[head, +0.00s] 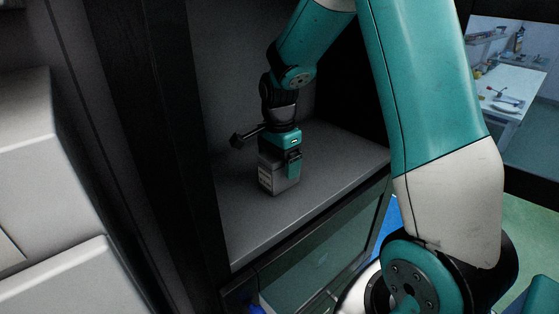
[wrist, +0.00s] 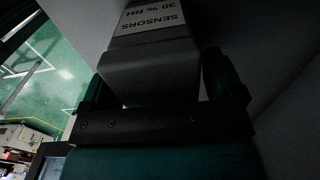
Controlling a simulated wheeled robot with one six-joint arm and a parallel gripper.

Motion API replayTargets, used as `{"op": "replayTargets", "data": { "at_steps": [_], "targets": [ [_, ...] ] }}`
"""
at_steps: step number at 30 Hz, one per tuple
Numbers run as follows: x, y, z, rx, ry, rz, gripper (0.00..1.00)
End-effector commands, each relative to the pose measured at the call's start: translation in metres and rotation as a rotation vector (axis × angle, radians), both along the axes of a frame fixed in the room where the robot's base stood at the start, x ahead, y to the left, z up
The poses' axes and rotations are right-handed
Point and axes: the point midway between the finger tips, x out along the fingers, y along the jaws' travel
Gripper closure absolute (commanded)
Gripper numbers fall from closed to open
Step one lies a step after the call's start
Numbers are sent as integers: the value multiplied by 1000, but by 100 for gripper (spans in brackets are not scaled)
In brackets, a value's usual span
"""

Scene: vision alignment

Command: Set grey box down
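The grey box (head: 279,178) is upright at the shelf (head: 325,172) of a dark cabinet, with a pale label on its left side. Its bottom is at or very near the shelf surface; I cannot tell if it touches. My gripper (head: 284,157) comes down from above with its fingers on either side of the box. In the wrist view the grey box (wrist: 150,75) sits between the two dark fingers, with a label reading "SENSORS 30 % RH". My gripper (wrist: 163,80) looks shut on it.
The cabinet's dark left side wall (head: 180,140) and back panel enclose the shelf. Free shelf surface lies around the box. A glass-fronted compartment (head: 315,255) is below the shelf edge. White housings (head: 40,190) stand at the left. Green floor (wrist: 60,60) shows in the wrist view.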

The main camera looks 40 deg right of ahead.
Motion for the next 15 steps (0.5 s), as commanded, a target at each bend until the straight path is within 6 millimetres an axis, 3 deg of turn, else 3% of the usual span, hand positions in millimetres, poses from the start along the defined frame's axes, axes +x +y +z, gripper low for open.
{"op": "replayTargets", "data": {
  "at_steps": [11,15],
  "targets": [
    [0,0,7,0,-2,0,11],
    [1,0,28,-2,-6,0,11]
  ]
}}
